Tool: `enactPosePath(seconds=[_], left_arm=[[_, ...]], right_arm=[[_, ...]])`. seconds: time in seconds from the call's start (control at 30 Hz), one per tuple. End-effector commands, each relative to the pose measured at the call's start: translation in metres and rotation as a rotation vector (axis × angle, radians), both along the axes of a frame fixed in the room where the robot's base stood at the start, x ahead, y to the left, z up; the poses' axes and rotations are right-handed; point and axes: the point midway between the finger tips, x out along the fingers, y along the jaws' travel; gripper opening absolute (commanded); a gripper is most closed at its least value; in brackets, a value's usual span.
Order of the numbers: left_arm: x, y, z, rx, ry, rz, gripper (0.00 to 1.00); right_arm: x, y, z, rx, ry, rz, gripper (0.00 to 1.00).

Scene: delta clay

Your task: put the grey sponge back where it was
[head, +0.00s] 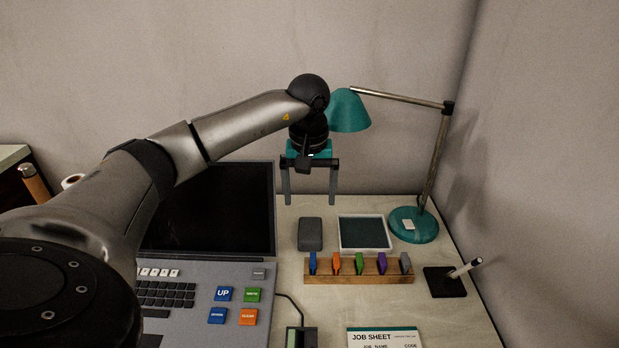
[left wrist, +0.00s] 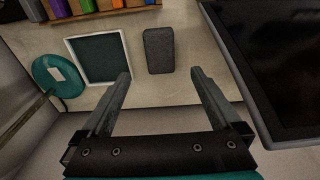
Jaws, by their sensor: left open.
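The grey sponge (head: 310,234) lies on the desk, just left of a square tray with a white rim (head: 341,244) and a dark inside. My left gripper (head: 310,202) is open and empty. It hangs above the desk behind the sponge, with its fingers pointing down. In the left wrist view the sponge (left wrist: 159,51) lies beyond the two spread fingertips (left wrist: 160,75), apart from them, with the tray (left wrist: 124,78) beside it. My right gripper is not in view.
A wooden rack (head: 322,278) with several coloured pieces stands in front of the sponge and tray. A teal lamp (head: 414,226) stands at right, its shade near my left wrist. A laptop-like console (head: 210,215) is at left. A pen stand (head: 445,283) is at front right.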

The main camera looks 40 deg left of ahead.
Motion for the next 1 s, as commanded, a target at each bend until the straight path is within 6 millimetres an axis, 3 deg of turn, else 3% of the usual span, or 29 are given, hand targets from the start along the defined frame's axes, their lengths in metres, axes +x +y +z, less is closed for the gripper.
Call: enactPosePath(seconds=[0.1, 0.3, 1.0], left_arm=[[-0.001, -0.001, 0.014, 0.0, 0.0, 0.0, 0.98], [-0.002, -0.001, 0.025, -0.001, 0.001, 0.001, 0.98], [-0.002, -0.001, 0.028, -0.001, 0.001, 0.0, 0.98]], right_arm=[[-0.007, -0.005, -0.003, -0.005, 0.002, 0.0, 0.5], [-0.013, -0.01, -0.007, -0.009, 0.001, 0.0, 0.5], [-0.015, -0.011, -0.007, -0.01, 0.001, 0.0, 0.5]])
